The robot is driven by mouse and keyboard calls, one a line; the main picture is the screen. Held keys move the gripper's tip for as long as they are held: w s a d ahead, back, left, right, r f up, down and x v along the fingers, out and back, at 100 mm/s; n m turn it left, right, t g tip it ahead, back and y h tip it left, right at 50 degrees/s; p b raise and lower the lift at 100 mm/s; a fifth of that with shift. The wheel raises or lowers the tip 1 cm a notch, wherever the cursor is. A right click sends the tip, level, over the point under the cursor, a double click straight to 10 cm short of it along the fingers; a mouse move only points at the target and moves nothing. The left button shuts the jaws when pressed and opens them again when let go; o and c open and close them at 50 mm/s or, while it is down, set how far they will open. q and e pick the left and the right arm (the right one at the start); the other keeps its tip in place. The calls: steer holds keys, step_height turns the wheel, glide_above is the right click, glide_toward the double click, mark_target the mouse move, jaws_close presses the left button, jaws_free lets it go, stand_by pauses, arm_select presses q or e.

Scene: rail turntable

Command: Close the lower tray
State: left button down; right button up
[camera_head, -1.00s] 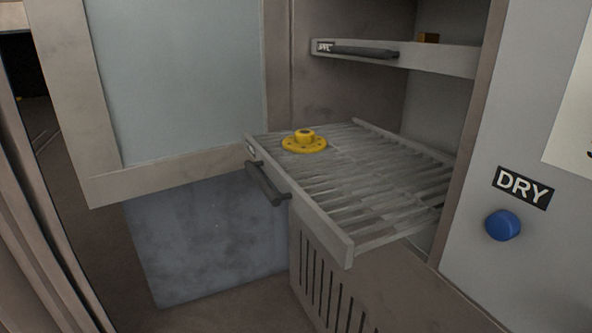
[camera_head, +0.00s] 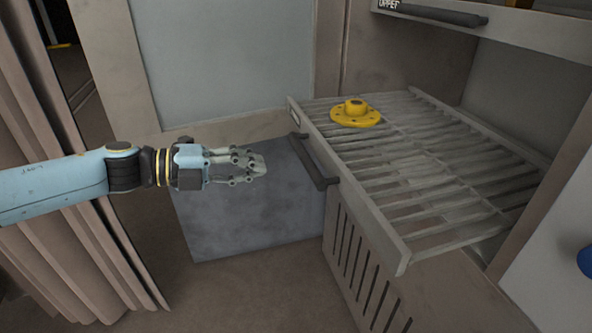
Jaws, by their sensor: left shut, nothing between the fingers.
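The lower tray (camera_head: 402,252) is a grey slatted rack pulled out of the cabinet, with a dark bar handle (camera_head: 316,165) on its front. A yellow flanged part (camera_head: 355,113) lies on its slats near the far front corner. My left gripper (camera_head: 262,165) comes in from the left and is shut and empty. In the picture it is a short way left of the tray handle and apart from it. My right gripper is not in view.
The upper tray (camera_head: 540,30) with its dark handle is pushed in above. An open cabinet door with a pale panel (camera_head: 220,60) stands behind my left gripper. A brown curtain (camera_head: 50,130) hangs at the left. A blue button (camera_head: 585,262) shows at the right edge.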

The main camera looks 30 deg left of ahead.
mark_target(308, 167)
arm_select(q)
steer(key=x, duration=0.8)
steer(key=shift+w+d, duration=0.1)
steer(key=shift+w, duration=0.05)
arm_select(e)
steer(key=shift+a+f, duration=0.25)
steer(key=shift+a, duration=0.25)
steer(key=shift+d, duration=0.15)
